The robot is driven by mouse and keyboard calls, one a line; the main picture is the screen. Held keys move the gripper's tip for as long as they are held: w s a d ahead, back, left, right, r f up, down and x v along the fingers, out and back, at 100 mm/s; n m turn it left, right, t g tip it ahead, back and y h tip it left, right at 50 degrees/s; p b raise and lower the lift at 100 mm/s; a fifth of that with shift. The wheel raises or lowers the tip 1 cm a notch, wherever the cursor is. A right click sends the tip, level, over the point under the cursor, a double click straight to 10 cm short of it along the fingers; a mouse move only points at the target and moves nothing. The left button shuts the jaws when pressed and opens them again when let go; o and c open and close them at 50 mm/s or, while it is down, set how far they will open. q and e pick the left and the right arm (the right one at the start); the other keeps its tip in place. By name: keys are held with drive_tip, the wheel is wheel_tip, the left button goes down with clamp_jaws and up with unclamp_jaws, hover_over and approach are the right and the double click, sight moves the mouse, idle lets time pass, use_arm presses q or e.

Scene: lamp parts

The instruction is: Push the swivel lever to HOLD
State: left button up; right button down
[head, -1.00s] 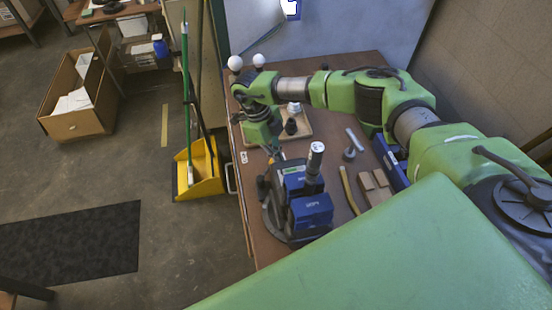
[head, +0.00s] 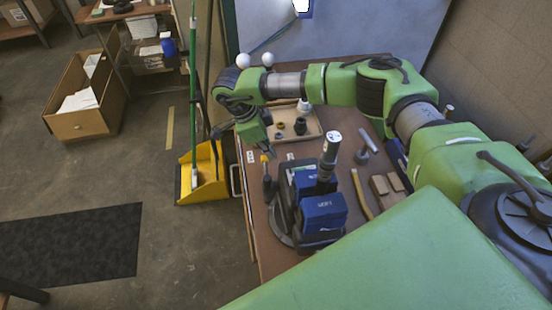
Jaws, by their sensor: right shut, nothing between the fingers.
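The swivel fixture (head: 286,238) stands on the bench, with a dark round base, two blue blocks (head: 323,213) and an upright grey cylinder (head: 329,158) with a white top. A small dark upright part with a yellow-orange tip (head: 265,159) stands at its left side; it looks like the lever, but its setting and any HOLD mark are too small to read. My right gripper (head: 271,154) points down at the far left of the fixture, close to that tip. It is shut and empty; I cannot tell whether it touches the lever. My left gripper is out of view.
A wooden tray (head: 313,133) with small round parts lies behind the fixture. Two white bulbs (head: 243,60) show beyond my arm. A yellow strip (head: 361,195), wooden blocks (head: 380,190) and a grey part (head: 362,157) lie to the right. The bench's left edge is close to the fixture.

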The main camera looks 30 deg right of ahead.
drive_tip(key=shift+w+a+f+n+t+b, duration=0.15)
drive_tip(key=shift+w+a+n+t+b, duration=0.25)
drive_tip(key=shift+a+n+b, duration=0.55)
drive_tip(key=shift+w+a+n+t+b, duration=0.15)
drive_tip(key=shift+n+b, duration=0.1)
drive_tip(key=shift+n, duration=0.3)
drive_tip(key=shift+a+n+t+b, duration=0.1)
drive_tip(key=shift+n+t+b, duration=0.1)
drive_tip(key=shift+n, duration=0.3)
drive_tip(key=shift+a+r, duration=0.1)
drive_tip(key=shift+r, duration=0.1)
drive_tip(key=p+v, duration=0.4)
drive_tip(key=v, duration=0.5)
drive_tip(key=shift+r, duration=0.35)
drive_tip(key=shift+w, duration=0.15)
